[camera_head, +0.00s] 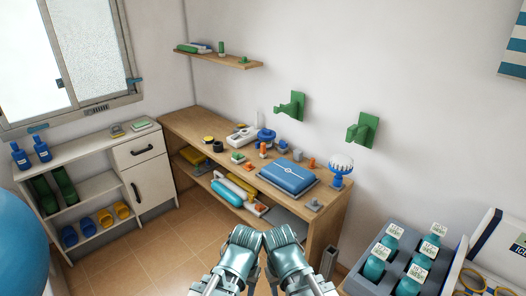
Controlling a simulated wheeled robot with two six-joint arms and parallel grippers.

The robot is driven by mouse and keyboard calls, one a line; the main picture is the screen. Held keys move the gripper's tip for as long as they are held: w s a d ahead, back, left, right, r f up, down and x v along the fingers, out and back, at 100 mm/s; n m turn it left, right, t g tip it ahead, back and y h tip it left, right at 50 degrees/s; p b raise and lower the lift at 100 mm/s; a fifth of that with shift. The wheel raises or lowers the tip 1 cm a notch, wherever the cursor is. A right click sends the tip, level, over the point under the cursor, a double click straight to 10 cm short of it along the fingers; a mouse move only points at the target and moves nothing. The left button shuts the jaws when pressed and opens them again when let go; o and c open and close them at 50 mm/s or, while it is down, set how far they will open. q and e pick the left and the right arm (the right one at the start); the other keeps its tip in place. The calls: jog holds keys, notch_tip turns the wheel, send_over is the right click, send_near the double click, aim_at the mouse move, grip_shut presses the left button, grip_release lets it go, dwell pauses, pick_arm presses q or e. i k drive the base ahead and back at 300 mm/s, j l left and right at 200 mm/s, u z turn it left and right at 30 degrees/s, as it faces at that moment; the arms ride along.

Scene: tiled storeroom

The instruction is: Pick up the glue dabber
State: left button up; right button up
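I cannot pick out the glue dabber for certain; the things on the wooden workbench (186,122) are small in this view. Candidates there include a blue stand with a white ribbed top (340,168) at the right end and small orange pieces (311,163) near the middle. My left gripper (243,236) and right gripper (284,236) are side by side at the bottom centre, in front of the bench and apart from everything on it. Their fingers are not clear enough to show whether they are open or shut.
A blue case (288,176) lies on the bench; bottles (240,184) lie on its lower shelf. Green brackets (362,130) stick out from the wall. A white cabinet (146,158) stands at left. A grey crate of bottles (366,284) is at lower right. Tiled floor (165,245) is clear at left.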

aim_at(263, 153)
jog(key=u, duration=0.6)
jog(key=i, duration=2.55)
jog(key=i+j+z, duration=0.1)
jog(key=z, duration=0.85)
jog(key=i+j, duration=0.05)
